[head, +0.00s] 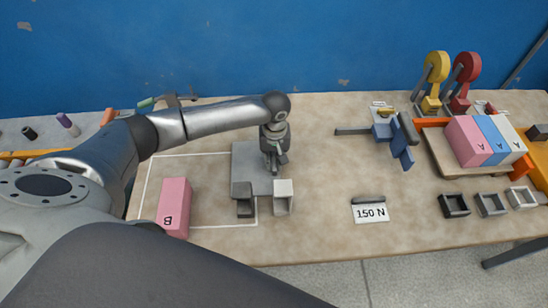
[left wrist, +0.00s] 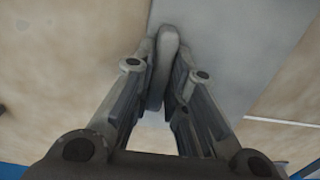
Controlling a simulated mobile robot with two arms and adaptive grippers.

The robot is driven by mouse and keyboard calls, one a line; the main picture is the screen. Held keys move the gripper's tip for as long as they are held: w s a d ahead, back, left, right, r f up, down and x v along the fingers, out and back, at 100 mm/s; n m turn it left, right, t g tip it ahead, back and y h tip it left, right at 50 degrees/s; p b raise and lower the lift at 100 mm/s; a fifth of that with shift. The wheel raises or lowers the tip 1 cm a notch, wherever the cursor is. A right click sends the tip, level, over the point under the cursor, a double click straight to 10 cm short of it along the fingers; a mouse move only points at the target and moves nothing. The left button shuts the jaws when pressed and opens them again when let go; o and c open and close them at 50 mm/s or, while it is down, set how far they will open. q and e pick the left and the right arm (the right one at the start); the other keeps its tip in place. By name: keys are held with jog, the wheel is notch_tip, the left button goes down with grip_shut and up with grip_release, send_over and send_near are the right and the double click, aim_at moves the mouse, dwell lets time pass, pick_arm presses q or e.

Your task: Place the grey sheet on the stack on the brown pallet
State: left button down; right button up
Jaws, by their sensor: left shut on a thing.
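In that view my left gripper (left wrist: 160,85) is shut around a light grey rounded piece at the sheet's edge. I cannot tell if the sheet is lifted off the table. The brown pallet (head: 437,158) is at the right, with a pink, blue and white stack (head: 487,140) marked A on it. My right gripper is not in view.
A pink block (head: 174,207) marked B stands left of the sheet. A black block (head: 244,204) and a white block (head: 283,199) are at the sheet's front edge. A blue clamp (head: 397,142) and a 150 N label (head: 370,213) lie between sheet and pallet.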

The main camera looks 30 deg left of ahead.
pick_arm(q)
jog(key=c, duration=1.4)
grip_release()
jog(key=shift+f, duration=0.1)
jog(key=shift+c, duration=0.2)
